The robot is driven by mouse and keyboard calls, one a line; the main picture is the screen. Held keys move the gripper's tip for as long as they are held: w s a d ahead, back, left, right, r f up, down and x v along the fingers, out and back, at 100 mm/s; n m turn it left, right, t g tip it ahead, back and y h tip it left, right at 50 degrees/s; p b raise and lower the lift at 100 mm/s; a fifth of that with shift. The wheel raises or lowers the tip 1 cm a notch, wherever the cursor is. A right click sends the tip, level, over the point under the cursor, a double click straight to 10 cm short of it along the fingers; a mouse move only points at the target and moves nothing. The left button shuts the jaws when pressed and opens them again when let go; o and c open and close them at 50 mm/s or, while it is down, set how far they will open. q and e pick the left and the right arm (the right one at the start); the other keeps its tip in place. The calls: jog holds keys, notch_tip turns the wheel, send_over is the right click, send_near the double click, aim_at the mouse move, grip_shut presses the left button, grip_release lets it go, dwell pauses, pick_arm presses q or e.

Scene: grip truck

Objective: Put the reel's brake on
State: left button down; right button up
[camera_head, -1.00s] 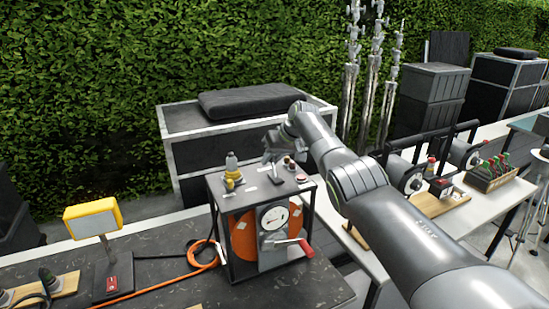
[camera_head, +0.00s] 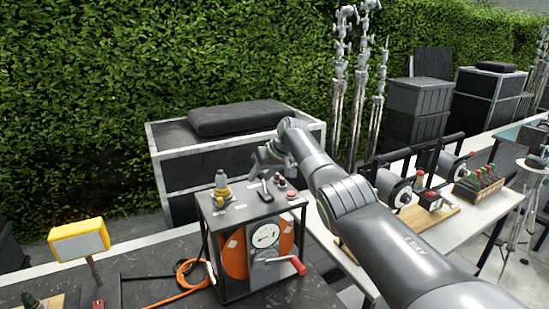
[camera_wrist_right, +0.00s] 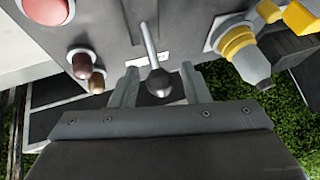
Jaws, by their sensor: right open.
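The reel (camera_head: 236,255) is an orange drum in a black frame on the dark table, with a gauge and a red-handled crank on its front. Its top panel (camera_head: 240,207) carries a short lever (camera_head: 264,190), a yellow fitting and several buttons. In the right wrist view the lever (camera_wrist_right: 150,45) is a metal rod ending in a dark ball knob. My right gripper (camera_head: 266,168) is above the panel's back edge. In the wrist view my right gripper (camera_wrist_right: 160,88) is open, with the knob between its fingers and a gap on each side. My left gripper is out of view.
Close beside the lever are the yellow fitting (camera_wrist_right: 238,45), a red button (camera_wrist_right: 48,8) and two small brown knobs (camera_wrist_right: 88,70). An orange cable (camera_head: 185,278) and a yellow lamp (camera_head: 79,241) are left of the reel. A padded case (camera_head: 168,165) stands behind.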

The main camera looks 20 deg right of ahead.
jog(key=shift+s+d+r, duration=0.2)
jog(key=shift+d+r, duration=0.05)
jog(key=shift+r, duration=0.2)
jog(key=b+v, duration=0.6)
jog(key=v, duration=0.9)
jog(key=shift+s+r, duration=0.15)
